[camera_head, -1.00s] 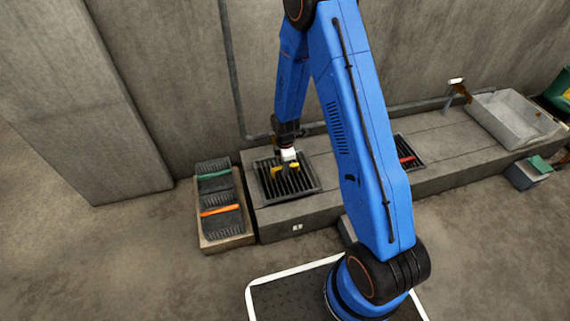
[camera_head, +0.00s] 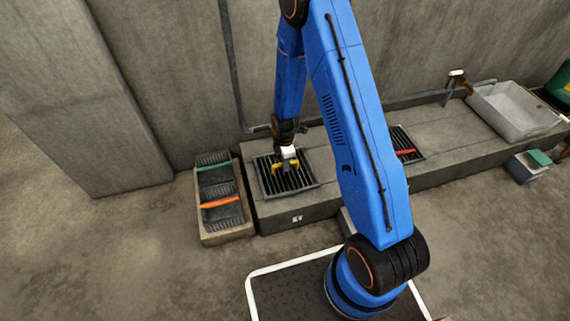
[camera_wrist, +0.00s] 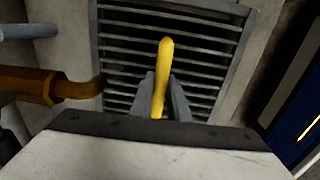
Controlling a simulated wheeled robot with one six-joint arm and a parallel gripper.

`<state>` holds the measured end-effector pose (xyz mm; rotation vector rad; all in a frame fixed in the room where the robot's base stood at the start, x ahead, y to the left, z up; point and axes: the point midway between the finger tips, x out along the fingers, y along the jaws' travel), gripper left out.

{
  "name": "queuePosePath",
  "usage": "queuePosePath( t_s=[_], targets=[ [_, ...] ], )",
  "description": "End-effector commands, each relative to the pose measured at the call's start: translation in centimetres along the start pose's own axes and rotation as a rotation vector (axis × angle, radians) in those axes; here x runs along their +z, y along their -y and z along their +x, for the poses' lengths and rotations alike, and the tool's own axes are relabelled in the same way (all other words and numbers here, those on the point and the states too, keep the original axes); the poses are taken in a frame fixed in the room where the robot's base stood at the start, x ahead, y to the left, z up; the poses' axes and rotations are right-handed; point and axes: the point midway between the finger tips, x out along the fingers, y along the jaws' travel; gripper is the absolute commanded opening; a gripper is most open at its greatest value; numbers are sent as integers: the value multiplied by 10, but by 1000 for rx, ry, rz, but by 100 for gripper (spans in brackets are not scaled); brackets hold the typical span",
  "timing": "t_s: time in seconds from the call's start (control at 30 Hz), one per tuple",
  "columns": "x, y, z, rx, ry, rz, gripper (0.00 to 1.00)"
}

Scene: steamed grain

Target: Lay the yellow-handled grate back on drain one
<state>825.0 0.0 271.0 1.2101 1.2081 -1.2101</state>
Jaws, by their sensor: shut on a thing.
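The yellow-handled grate (camera_head: 290,186) is dark and slatted and lies at the drain opening at the left end of the concrete ledge. In the head view it looks flat within the drain's outline; I cannot tell whether it is fully seated. My gripper (camera_head: 287,164) points down over its middle, shut on the yellow handle (camera_wrist: 165,55). In the wrist view the two grey fingers of my gripper (camera_wrist: 163,98) pinch the handle from both sides, with the slats (camera_wrist: 212,47) beneath. The gripper body hides the grate's near part there.
A tray (camera_head: 229,235) left of the ledge holds dark grates with green and orange handles. A red-handled grate (camera_head: 406,150) lies farther right along the ledge (camera_head: 460,130). A grey basin (camera_head: 512,112) stands at the far right. An orange-brown pipe fitting (camera_wrist: 40,85) is close by in the wrist view.

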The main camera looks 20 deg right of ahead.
Motion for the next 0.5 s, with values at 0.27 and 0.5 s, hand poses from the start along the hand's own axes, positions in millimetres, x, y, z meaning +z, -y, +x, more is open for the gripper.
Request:
queuePosePath(
  t_s=[0.27,0.5],
  targets=[
    [0,0,3,0,0,0,0],
    [0,0,4,1,0,0,37]
  ],
)
